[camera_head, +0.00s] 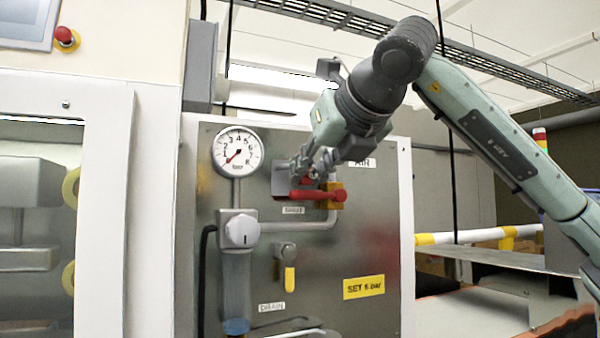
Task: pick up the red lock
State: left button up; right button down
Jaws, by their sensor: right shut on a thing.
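The red lock (309,179) shows only as a small dark-red patch between the fingers of my right gripper (311,170), at the upper middle of the steel panel. My right gripper comes in from the upper right and is shut on the lock; the fingers hide most of it. Just below is a red valve handle (318,195), lying level on a brass valve body (336,196). I cannot tell whether the lock touches the handle. My left gripper is not in view.
A grey bracket (281,178) is on the panel beside the fingers. A pressure gauge (238,153), a regulator knob (241,231) and a yellow drain lever (290,279) are on the steel panel (370,235). A yellow sign (363,287) is lower right. Room in front of the lower panel looks clear.

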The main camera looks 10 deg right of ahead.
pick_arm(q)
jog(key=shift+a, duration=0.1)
pick_arm(e)
jog(key=shift+s+r, duration=0.1)
jog(key=shift+r, duration=0.1)
jog(key=shift+s+r, duration=0.15)
jog(key=shift+r, duration=0.2)
notch_tip(320, 180, up, 6)
jog(key=shift+r, duration=0.2)
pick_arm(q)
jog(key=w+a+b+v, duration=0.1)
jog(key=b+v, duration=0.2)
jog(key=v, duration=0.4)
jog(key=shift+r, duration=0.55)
pick_arm(e)
jog(key=s+d, duration=0.2)
jog(key=s, duration=0.7)
jog(key=s+d, duration=0.1)
jog(key=s, duration=0.9)
jog(key=shift+d+f, duration=0.25)
jog(key=shift+d, duration=0.15)
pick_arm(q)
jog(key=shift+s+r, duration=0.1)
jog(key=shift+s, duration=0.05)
pick_arm(e)
jog(key=shift+s, duration=0.25)
